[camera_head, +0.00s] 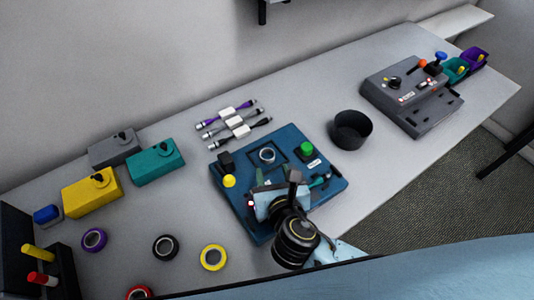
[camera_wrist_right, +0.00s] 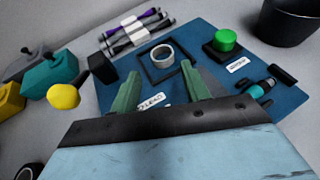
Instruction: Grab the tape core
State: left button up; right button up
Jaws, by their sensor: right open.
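The tape core, a small pale grey ring (camera_head: 267,155), lies inside a dark square outline on the blue board (camera_head: 330,178). It also shows in the right wrist view (camera_wrist_right: 162,55), beyond my fingertips. My right gripper (camera_head: 276,176) is over the front part of the blue board, short of the ring. In the wrist view its two green fingers (camera_wrist_right: 160,82) are spread apart with nothing between them, and the ring lies ahead of the gap. The gripper hides part of the board. My left gripper is not in view.
On the board are a green button (camera_head: 307,148) and a yellow knob (camera_head: 229,181). A black cup (camera_head: 351,130) stands to the right, bundled cables (camera_head: 235,124) behind. Tape rolls, including a yellow one (camera_head: 214,257), lie at front left. A grey control box (camera_head: 412,95) is far right.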

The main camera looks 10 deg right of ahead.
aim_at(266, 151)
jog(key=x, duration=0.2)
jog(key=shift+w+f, duration=0.15)
jog(key=shift+w, duration=0.1)
jog(key=shift+w+f, duration=0.25)
jog(key=shift+w, duration=0.2)
jog(key=x, duration=0.2)
jog(key=b+x, duration=0.1)
jog(key=shift+w+d+f, duration=0.15)
jog(key=shift+w+f, duration=0.1)
jog(key=shift+f, duration=0.1)
jog(key=shift+w+f, duration=0.15)
jog(key=shift+w, duration=0.35)
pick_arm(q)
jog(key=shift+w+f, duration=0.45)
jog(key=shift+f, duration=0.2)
pick_arm(e)
jog(key=c, duration=0.7)
jog(key=shift+c, duration=0.2)
